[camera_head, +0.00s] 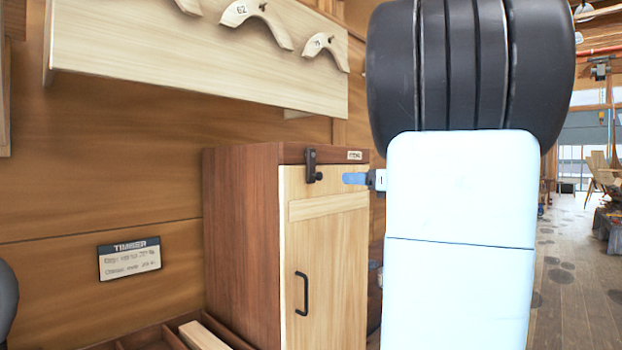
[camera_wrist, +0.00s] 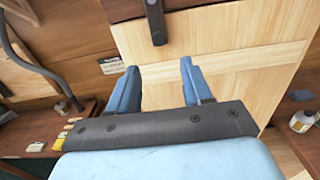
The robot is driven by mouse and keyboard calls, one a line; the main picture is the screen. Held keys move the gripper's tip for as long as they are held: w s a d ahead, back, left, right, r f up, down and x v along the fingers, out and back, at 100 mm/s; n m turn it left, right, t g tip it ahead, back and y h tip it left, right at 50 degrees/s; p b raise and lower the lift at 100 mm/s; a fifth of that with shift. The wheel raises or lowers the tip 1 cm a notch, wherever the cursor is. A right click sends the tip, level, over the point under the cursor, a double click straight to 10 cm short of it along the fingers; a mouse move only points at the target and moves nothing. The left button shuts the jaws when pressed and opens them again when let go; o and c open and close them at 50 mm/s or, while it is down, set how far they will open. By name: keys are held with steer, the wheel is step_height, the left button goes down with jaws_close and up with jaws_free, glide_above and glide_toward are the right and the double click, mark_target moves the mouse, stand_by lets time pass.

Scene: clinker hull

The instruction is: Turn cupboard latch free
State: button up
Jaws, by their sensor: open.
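A black latch (camera_head: 311,165) is at the top of the cupboard (camera_head: 243,240), upright across the line between the dark top rail and the pale wooden door (camera_head: 325,250). A dark round knob is at its lower end. In the wrist view the latch (camera_wrist: 155,20) shows at the top, beyond the fingertips. My gripper (camera_head: 348,179) is to the right of the latch in the head view, apart from it. In the wrist view my gripper's (camera_wrist: 158,66) two blue fingers are spread with nothing between them. The head view shows only part of the fingers; my arm hides the rest.
A black handle (camera_head: 301,293) is on the door's lower left. A pale shelf board (camera_head: 200,60) with numbered wooden pieces hangs above. A timber sign (camera_head: 130,259) is on the left wall. A small jar (camera_wrist: 301,121) stands at right in the wrist view. Open floor shows far right.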

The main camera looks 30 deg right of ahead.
mark_target(321, 177)
steer(key=x, duration=1.3)
steer(key=shift+w+a, duration=0.1)
steer(key=shift+w, duration=0.05)
steer(key=shift+f, duration=0.1)
jaws_close()
